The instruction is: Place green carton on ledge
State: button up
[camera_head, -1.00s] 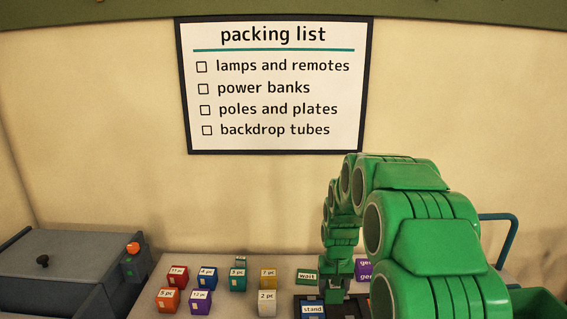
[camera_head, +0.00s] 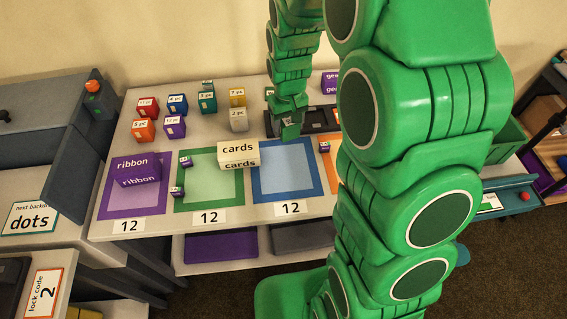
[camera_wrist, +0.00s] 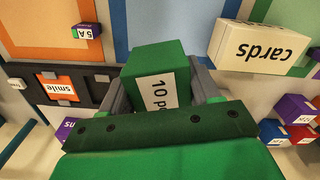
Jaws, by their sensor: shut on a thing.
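The green carton (camera_wrist: 156,62), with a white "10 pc" label, sits between the fingers of my gripper (camera_wrist: 163,85) in the wrist view. My gripper is shut on it. In the head view, my gripper (camera_head: 289,112) hangs over the table behind the blue-bordered square, and the carton (camera_head: 291,132) shows below it. I cannot tell whether the carton touches the table. No surface is marked as the ledge, and I cannot tell which one it is.
A dark slotted tray (camera_head: 318,118) lies just right of my gripper. A cream "cards" box (camera_head: 239,154) stands between the green and blue squares; a purple "ribbon" box (camera_head: 137,169) is farther left. Several small coloured cartons stand at back left. The blue square (camera_head: 284,170) is mostly clear.

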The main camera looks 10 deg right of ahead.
jog(key=n, duration=0.1)
send_over(284, 167)
jog(key=shift+n, duration=0.3)
jog(key=shift+f, duration=3.9)
jog(key=shift+f, duration=0.1)
jog(key=o, duration=1.2)
